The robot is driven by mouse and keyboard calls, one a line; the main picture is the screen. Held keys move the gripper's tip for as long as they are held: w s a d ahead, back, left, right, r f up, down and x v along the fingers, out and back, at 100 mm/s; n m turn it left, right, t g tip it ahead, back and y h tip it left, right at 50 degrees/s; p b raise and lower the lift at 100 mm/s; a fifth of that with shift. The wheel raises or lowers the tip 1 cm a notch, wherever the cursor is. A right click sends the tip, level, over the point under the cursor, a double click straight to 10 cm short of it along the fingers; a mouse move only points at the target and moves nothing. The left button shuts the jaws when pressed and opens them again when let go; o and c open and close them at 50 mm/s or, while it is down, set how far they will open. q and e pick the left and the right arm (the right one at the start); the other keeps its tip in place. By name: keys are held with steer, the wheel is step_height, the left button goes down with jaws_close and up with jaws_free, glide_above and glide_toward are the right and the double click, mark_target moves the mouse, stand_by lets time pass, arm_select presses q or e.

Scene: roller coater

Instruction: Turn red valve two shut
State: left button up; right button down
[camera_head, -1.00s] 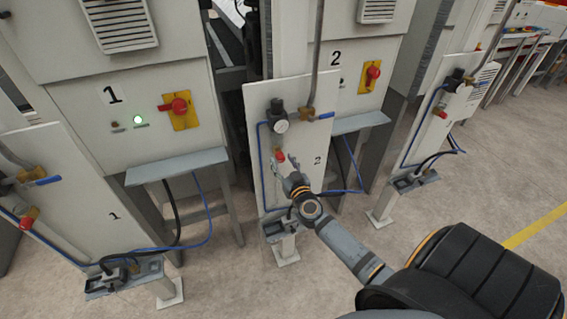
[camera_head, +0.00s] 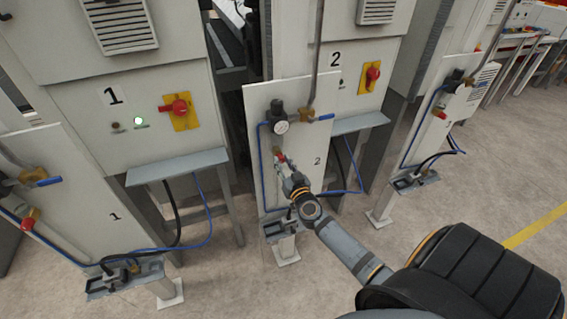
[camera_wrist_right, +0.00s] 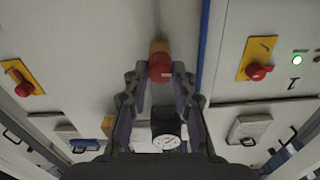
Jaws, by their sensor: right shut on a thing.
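The red valve (camera_head: 280,156) of panel two (camera_head: 296,100) is small and round, below the pressure gauge (camera_head: 281,127). My right gripper (camera_head: 279,163) is at the valve, reaching up from below. In the right wrist view the red valve (camera_wrist_right: 160,67) sits between the fingertips of my right gripper (camera_wrist_right: 160,76), with its brass fitting behind it. The fingers are shut on the valve. The gripper partly hides the valve in the head view. My left gripper is not in view.
The blue-handled valve (camera_head: 318,117) and a blue hose are beside the gauge on panel two. Panel one (camera_head: 75,190) stands to the left, and another panel (camera_head: 440,110) to the right. Open floor (camera_head: 335,245) lies in front.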

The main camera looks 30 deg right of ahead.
steer(key=m+p, duration=0.1)
steer(key=m, duration=0.6)
steer(key=shift+d+m+p, duration=0.1)
steer(key=shift+m+p, duration=0.3)
steer(key=m, duration=0.4)
steer(key=shift+m, duration=0.3)
steer(key=m, duration=0.4)
steer(key=shift+f, duration=0.1)
steer(key=shift+m, duration=0.3)
steer(key=c, duration=1.1)
jaws_free()
